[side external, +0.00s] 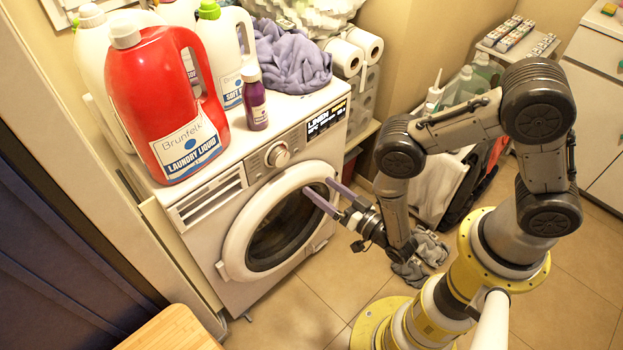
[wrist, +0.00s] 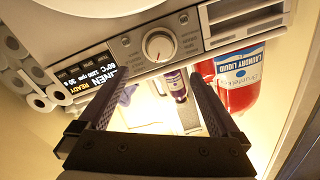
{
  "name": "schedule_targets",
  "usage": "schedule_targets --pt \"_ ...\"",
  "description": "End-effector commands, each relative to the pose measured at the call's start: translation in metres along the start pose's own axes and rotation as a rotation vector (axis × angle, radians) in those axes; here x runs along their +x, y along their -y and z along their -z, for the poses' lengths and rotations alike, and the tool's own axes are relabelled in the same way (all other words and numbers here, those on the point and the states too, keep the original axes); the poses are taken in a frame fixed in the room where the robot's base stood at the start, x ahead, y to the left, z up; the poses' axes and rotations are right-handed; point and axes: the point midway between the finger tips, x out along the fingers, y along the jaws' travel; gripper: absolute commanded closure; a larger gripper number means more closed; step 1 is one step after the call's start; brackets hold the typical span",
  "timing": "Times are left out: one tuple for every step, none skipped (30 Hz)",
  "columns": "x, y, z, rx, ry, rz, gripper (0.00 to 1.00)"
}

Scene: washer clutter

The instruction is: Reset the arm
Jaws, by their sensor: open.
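My gripper (side external: 317,187) is in front of the washer door, its two purple-grey fingers spread and pointing at the round glass. Nothing shows between the fingers. In the wrist view my gripper (wrist: 159,80) is also open, with the fingers on either side of the picture's middle. The washer (side external: 205,250) is white, and its round door (side external: 236,222) looks closed. My arm is bent, reaching from the right side. Whether the fingertips touch the door cannot be told.
On the washer stand a red laundry liquid jug (side external: 155,100), white bottles, a small purple bottle (side external: 254,98) and a purple cloth (side external: 290,58). Grey cloth (side external: 430,248) lies on the floor by my arm. A wooden top (side external: 170,333) is at the front. Tiled floor (side external: 310,300) is clear before the washer.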

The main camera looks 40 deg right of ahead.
Motion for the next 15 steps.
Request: schedule_targets --pt "-0.0036 0.0006 0.0000 0.000 0.000 0.002 0.01" --pt "-0.0052 0.0005 0.0001 0.000 0.000 0.002 0.01" --pt "-0.0067 0.0002 0.0001 0.001 0.000 0.001 0.01" --pt "-0.0075 0.0000 0.0002 0.001 0.000 0.001 0.01" --pt "-0.0080 -0.0001 0.0003 0.001 0.000 0.001 0.01" --pt "-0.0083 -0.0002 0.0003 0.001 0.000 0.000 0.01" --pt "-0.0083 -0.0002 0.0003 0.000 0.000 0.000 0.01" --pt "-0.0083 -0.0002 0.0004 0.000 0.000 0.000 0.01" --pt "-0.0082 -0.0002 0.0003 0.000 0.000 0.000 0.01" --pt "-0.0082 -0.0002 0.0003 0.000 0.000 0.000 0.01" --pt "-0.0081 -0.0002 0.0003 0.000 0.000 0.000 0.01" --pt "-0.0081 -0.0002 0.0003 0.000 0.000 0.000 0.01" --pt "-0.0080 -0.0005 0.0004 0.000 -0.001 0.000 0.01" --pt "-0.0078 -0.0015 0.0008 0.000 -0.002 -0.003 0.01" --pt "-0.0056 -0.0027 0.0039 0.002 -0.011 -0.008 0.01"
